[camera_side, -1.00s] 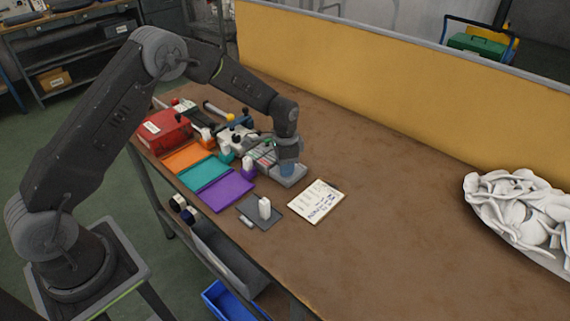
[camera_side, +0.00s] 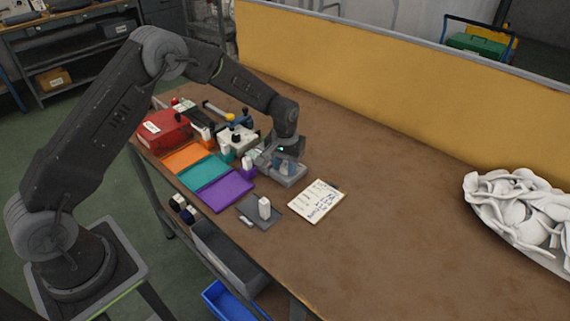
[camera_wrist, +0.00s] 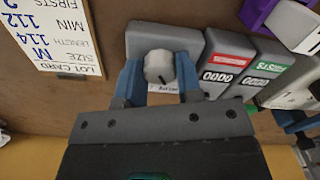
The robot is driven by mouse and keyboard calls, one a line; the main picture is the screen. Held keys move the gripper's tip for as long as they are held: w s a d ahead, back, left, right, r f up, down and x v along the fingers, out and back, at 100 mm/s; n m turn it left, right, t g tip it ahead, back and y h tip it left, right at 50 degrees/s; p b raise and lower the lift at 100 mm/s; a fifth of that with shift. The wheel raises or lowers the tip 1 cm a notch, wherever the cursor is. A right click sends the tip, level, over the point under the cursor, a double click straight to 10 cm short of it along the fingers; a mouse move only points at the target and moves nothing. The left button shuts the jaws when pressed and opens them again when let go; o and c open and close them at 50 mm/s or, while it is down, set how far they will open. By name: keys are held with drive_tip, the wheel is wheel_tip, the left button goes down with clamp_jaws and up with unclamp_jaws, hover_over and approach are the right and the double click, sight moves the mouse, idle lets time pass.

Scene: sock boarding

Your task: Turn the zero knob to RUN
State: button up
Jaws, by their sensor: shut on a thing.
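The zero knob (camera_wrist: 158,66) is a round pale knob with a dark pointer line, on top of a grey box (camera_wrist: 197,42). A small white label on the box beside the knob is partly covered and I cannot read it surely. My gripper (camera_wrist: 157,74) has its two blue fingers shut on the knob from either side. The pointer mark is at the knob's lower edge in the wrist view. In the side view my gripper (camera_side: 286,164) is down over the grey box (camera_side: 292,179), and the knob is hidden there.
Red- and green-labelled counters (camera_wrist: 226,60) stand close beside the box. A lot card (camera_side: 317,201) lies nearby. Orange, teal and purple mats (camera_side: 221,190) and a dark mat with a white block (camera_side: 265,207) lie in front.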

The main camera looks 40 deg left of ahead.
sight(285, 166)
drive_tip(key=shift+n, duration=1.2)
drive_tip(key=o, duration=0.9)
drive_tip(key=shift+o, duration=0.2)
wheel_tip(285, 166, up, 14)
